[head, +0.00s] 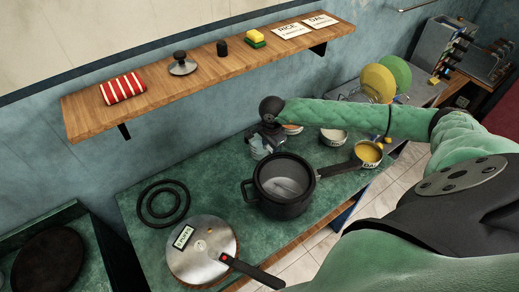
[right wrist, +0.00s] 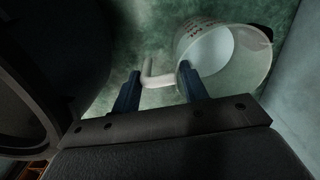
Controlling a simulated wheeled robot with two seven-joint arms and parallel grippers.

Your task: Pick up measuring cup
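The measuring cup (right wrist: 222,55) is clear with red markings and sits on the green counter, with its open mouth visible in the right wrist view. Its pale handle (right wrist: 155,78) lies between the two fingers of my right gripper (right wrist: 159,84). The fingers are apart, with a gap on the left side of the handle. The right finger overlaps the cup's edge in the picture; I cannot tell if they touch. In the head view my right gripper (head: 264,142) reaches down behind the pot and mostly hides the cup (head: 257,151). My left gripper is out of view.
A dark pot (head: 268,202) stands close in front of the gripper. Bowls (head: 333,138) and a yellow-filled bowl (head: 369,154) are to the right. A lidded pan (head: 190,262) and black rings (head: 150,208) are at left. A wooden shelf (head: 215,68) hangs above.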

